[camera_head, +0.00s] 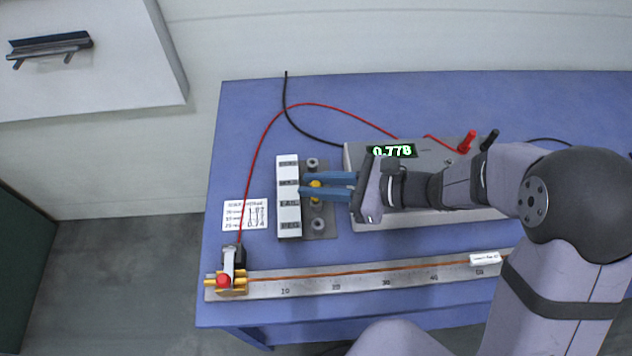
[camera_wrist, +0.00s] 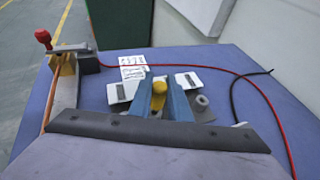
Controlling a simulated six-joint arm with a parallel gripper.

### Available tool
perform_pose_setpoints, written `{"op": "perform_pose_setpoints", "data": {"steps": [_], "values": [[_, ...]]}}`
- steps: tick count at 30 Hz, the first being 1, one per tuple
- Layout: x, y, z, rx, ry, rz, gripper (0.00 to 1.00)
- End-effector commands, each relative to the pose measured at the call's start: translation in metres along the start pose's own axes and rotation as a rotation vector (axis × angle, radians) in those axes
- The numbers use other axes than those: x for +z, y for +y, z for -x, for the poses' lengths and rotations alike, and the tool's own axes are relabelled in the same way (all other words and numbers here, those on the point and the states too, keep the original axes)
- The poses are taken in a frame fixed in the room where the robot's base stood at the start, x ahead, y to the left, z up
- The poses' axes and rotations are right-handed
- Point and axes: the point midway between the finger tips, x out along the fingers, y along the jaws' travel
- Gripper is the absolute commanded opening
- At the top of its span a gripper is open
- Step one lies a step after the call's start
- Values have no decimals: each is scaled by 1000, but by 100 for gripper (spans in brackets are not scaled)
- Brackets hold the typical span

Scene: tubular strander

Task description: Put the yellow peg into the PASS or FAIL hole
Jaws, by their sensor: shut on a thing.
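My gripper (camera_head: 312,187) has its blue fingers shut on the yellow peg (camera_head: 315,184). In the wrist view the yellow peg (camera_wrist: 159,87) shows between the fingers, with its rounded top up. The peg is over the middle of a small grey plate (camera_head: 322,211), beside a white label block (camera_head: 288,220) marked FAIL and PEG near its lower end; the upper lettering is partly unclear. A grey ring-rimmed hole (camera_head: 318,225) shows near the plate's lower end and another (camera_head: 312,162) near its top. The fingers hide the peg's lower end, so I cannot tell whether it is in a hole.
A meter box (camera_head: 400,214) reading about 0.778 stands right of the plate, partly under my arm. A ruler bar (camera_head: 345,280) with a copper wire and a red-knobbed clamp (camera_head: 227,281) lies along the front. A paper card (camera_head: 245,214) and a red lead (camera_head: 258,150) are left.

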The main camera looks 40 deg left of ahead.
Motion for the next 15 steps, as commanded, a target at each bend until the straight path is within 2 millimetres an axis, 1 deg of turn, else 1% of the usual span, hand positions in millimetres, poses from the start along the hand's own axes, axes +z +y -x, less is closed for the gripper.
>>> {"op": "perform_pose_setpoints", "data": {"steps": [15], "values": [[-12,0,-5,0,0,0,0]]}}
